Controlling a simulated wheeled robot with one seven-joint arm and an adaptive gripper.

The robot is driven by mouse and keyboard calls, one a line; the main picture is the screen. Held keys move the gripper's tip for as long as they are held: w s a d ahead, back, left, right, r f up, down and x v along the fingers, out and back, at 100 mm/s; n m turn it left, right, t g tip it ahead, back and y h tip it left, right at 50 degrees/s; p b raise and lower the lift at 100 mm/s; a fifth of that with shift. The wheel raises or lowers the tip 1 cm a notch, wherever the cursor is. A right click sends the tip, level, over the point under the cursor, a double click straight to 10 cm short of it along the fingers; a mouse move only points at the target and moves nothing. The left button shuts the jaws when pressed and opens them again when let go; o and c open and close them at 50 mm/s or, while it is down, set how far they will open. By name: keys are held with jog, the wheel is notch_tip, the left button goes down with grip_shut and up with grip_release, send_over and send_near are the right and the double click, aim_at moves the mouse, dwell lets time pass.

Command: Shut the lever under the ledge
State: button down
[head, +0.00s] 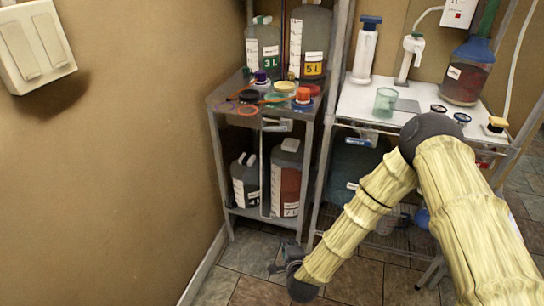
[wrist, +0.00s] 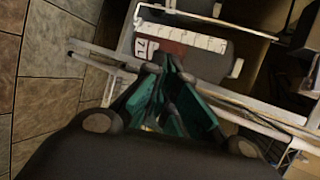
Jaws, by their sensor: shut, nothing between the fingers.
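A pale, lever-like fitting (head: 277,125) hangs under the front ledge (head: 225,106) of the left metal rack. A similar fitting (head: 357,135) sits under the front edge of the right table. I cannot tell which is the lever meant, or how far either is turned. My gripper (head: 276,264) is low over the floor in front of the left rack, well below both fittings and apart from them. In the wrist view, the dark and teal fingers (wrist: 172,68) are together and empty, pointing toward a jug. I make out no lever for certain in that view.
The left rack's lower shelf holds a red-filled jug (head: 287,180) and a smaller jug (head: 246,180). Large bottles, rings and caps crowd its top. The right table (head: 352,106) bears a glass and a carboy (head: 468,72). A wall is left; tiled floor (head: 350,282) lies in front.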

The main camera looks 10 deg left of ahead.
aim_at(276, 128)
jog(key=w+a+r+m+t+h+b, duration=0.2)
jog(key=w+a+r+m+t+h, duration=0.15)
jog(key=w+a+r+m, duration=0.45)
jog(key=w+a+r+m+t+h+b, duration=0.25)
jog(key=w+r+m+t, duration=0.35)
jog(key=r+m, duration=0.45)
jog(key=a+r+x, duration=0.1)
jog(key=x, duration=1)
jog(key=shift+a+r+g+y+p, duration=0.3)
jog(key=shift+r+g+y+p, duration=0.1)
jog(key=shift+g, duration=0.05)
jog(key=shift+m, duration=0.25)
